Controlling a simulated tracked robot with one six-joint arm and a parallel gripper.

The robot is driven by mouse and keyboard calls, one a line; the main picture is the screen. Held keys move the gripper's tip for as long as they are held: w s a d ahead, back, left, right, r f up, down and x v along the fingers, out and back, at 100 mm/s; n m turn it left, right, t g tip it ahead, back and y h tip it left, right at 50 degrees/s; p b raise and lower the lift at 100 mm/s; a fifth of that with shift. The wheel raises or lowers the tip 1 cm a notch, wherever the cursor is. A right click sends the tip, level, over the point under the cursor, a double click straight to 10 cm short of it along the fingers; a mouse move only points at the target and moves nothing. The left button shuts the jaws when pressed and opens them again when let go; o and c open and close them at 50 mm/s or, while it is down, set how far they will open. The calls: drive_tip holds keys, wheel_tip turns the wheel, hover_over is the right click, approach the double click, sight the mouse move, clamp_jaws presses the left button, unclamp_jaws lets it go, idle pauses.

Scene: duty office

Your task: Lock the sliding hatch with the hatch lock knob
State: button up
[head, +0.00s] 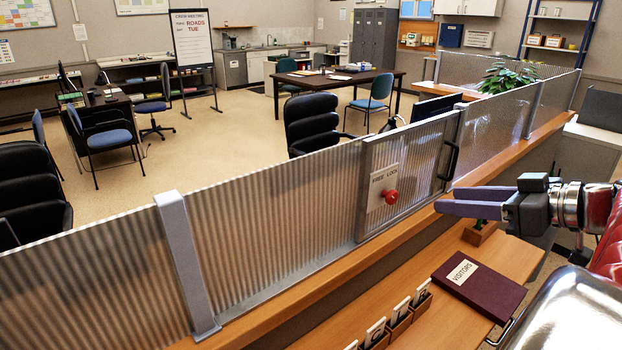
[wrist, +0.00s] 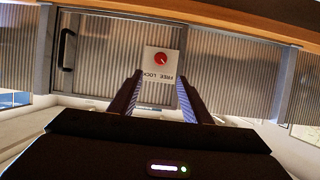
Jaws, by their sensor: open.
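The red hatch lock knob (head: 390,197) sits on a pale plate (head: 383,178) marked FREE and LOCK, on the sliding hatch (head: 415,160) in the ribbed screen. A black pull handle (head: 452,160) is at the hatch's right edge. My gripper (head: 445,200) is open and empty, right of the knob and apart from it, on the counter side. In the wrist view, which appears upside down, the knob (wrist: 161,58) lies beyond and between my open fingertips (wrist: 159,74). Which word the knob points to I cannot tell.
A wooden ledge (head: 290,297) runs along the screen. A maroon VISITORS book (head: 480,285) and small card holders (head: 400,322) are on the desk below my gripper. A metal post (head: 185,260) stands left of the hatch. The space between my gripper and the knob looks clear.

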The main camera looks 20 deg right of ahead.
sight(395, 196)
drive_tip(key=shift+w, duration=0.1)
drive_tip(key=x, duration=1.3)
drive_tip(key=shift+w+a+f, duration=0.2)
drive_tip(key=shift+w, duration=0.1)
drive_tip(key=shift+c, duration=0.5)
drive_tip(key=c, duration=0.9)
